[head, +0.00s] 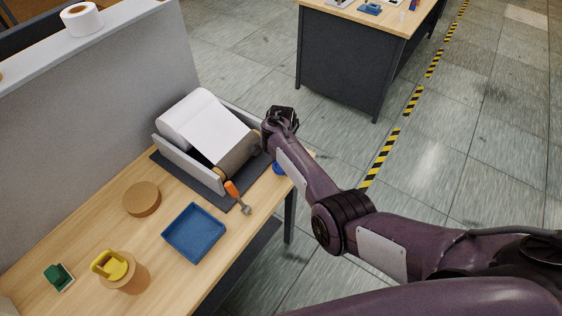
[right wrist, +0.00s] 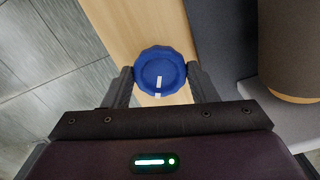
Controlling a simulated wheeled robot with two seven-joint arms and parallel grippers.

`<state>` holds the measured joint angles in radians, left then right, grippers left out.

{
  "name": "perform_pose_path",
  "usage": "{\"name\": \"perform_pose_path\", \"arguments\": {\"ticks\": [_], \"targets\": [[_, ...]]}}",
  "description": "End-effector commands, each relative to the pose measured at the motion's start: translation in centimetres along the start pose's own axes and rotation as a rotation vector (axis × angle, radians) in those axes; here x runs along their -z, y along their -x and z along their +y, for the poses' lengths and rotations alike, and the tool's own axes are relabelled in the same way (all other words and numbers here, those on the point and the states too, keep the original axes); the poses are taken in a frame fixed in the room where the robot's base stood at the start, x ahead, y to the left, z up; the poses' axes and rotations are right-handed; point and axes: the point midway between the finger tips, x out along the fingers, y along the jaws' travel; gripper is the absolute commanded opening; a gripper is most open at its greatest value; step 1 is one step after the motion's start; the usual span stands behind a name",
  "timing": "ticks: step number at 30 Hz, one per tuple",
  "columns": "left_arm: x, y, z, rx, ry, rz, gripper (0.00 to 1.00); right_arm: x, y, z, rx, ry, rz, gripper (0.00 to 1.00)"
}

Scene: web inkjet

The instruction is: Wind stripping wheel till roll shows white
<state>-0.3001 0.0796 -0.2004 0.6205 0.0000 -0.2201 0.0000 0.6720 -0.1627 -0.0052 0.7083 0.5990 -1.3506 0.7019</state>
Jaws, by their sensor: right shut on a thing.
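The stripping wheel is a blue knob with a white mark (right wrist: 160,68). My right gripper (right wrist: 162,82) is shut on its rim, one finger on each side, in the right wrist view. In the head view only a small part of the blue wheel (head: 279,169) shows below my right gripper (head: 276,147), at the machine's right side. The white roll (head: 190,112) lies in a grey-walled unit, with a white sheet (head: 217,134) running down to a brown take-up roll (head: 238,155). My left gripper is not in view.
On the wooden table (head: 105,220) are an orange-handled tool (head: 233,190), a blue tray (head: 193,233), a cork disc (head: 141,198), a yellow item on a round block (head: 112,265) and a green item (head: 58,277). A grey partition (head: 100,95) stands behind.

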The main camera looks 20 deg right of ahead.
Motion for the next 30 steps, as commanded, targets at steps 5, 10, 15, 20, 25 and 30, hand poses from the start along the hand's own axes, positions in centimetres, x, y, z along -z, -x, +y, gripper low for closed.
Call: {"name": "perform_pose_path", "arguments": {"ticks": [5, 10, 15, 20, 25, 30], "targets": [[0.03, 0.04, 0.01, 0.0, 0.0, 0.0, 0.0, 0.07, 0.1, -0.09, 0.003, -0.026, 0.002, 0.3], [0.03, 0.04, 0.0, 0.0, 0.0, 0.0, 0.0, 0.08, 0.09, -0.09, 0.003, -0.03, 0.003, 0.3], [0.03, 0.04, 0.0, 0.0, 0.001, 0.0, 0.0, 0.09, 0.1, -0.1, 0.003, -0.029, 0.003, 0.3], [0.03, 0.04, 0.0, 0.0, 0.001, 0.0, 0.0, 0.08, 0.09, -0.09, 0.003, -0.029, 0.003, 0.67], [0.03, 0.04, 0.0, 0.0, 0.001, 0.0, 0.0, 0.04, 0.05, -0.05, 0.002, -0.028, 0.002, 0.74], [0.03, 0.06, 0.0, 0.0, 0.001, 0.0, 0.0, 0.03, 0.14, -0.04, 0.001, -0.028, 0.001, 0.74]]}}
